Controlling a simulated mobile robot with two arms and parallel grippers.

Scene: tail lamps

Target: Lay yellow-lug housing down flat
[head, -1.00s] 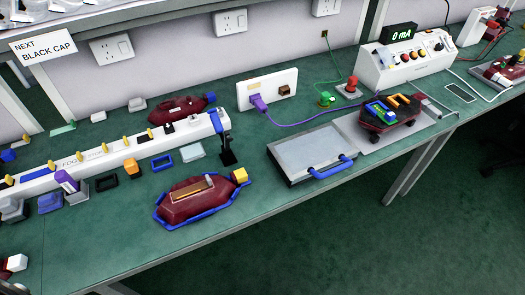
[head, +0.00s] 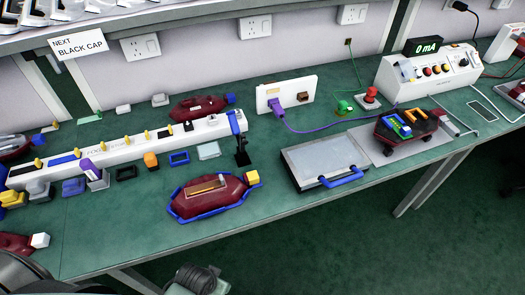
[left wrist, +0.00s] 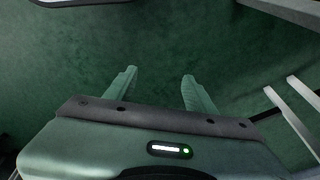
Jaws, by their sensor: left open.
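The yellow-lug housing is a dark red body (head: 190,204) with a yellow block (head: 252,177) at its right end. It rests near the table's front edge with a blue rim around its lower edge and a tan strip on top. In the left wrist view my left gripper (left wrist: 158,86) is open and empty, with two green fingers apart over dark green floor. No housing shows between or near them. My right gripper is in neither view.
A grey case (head: 318,162) with a blue handle lies right of the housing. A long white rail (head: 120,152) with yellow pegs runs behind it. Red housings with a blue lug (head: 198,108) and a white lug (head: 14,243) lie elsewhere.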

